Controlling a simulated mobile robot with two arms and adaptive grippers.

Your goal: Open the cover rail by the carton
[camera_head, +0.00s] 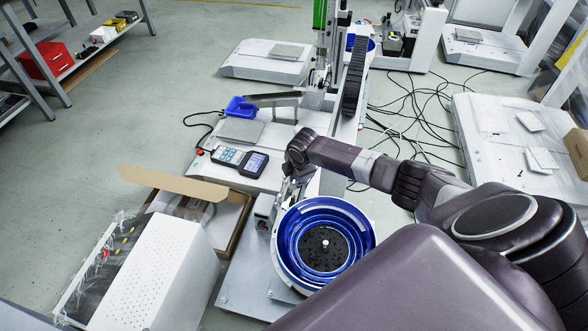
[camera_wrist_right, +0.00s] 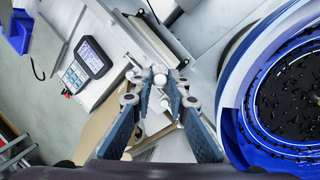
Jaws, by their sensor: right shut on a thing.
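My right gripper (camera_wrist_right: 161,82) is shut on a small pale round knob (camera_wrist_right: 159,79); both fingertips close around it. I cannot tell for sure whether this knob belongs to the cover rail. In the head view my right gripper (camera_head: 289,188) points down between the open carton (camera_head: 236,226) and the blue bowl feeder (camera_head: 322,242), and my wrist hides most of the rail area. The brown carton stands left of the gripper with a flap raised. My left gripper is not in view.
A handheld controller (camera_head: 240,161) lies on the white machine base behind the gripper. A blue bin (camera_head: 240,108) stands beyond it. A white perforated box (camera_head: 150,275) is at front left. Black cables (camera_head: 418,115) lie on the floor at the right.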

